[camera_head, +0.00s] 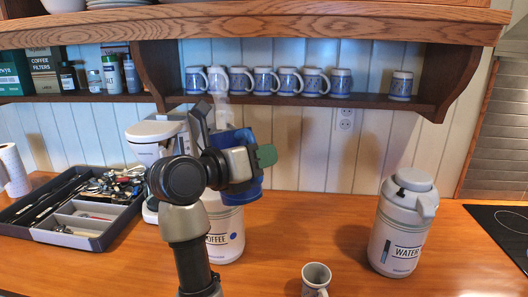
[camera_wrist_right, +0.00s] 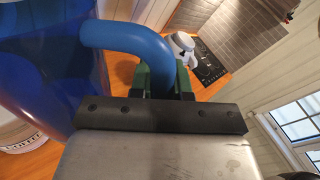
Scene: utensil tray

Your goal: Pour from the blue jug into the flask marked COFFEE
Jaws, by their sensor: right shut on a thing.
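The blue jug (camera_head: 246,193) is held up in front of the wall, over the COFFEE flask (camera_head: 226,237). My right gripper (camera_head: 258,157) is shut on the jug's handle. In the right wrist view, the green fingers (camera_wrist_right: 167,80) pinch the blue handle (camera_wrist_right: 130,42), and the see-through jug body (camera_wrist_right: 45,70) fills the left side. The flask's top is hidden behind the jug and my arm, so I cannot tell whether the jug's lip meets its opening. I see no stream of liquid. My left gripper is out of view.
The WATER flask (camera_head: 400,228) stands to the right. A mug (camera_head: 316,277) sits at the front middle. A utensil tray (camera_head: 98,243) and a white coffee machine (camera_head: 145,135) are at left. A wooden shelf (camera_head: 360,101) with several mugs hangs above. Counter between the flasks is clear.

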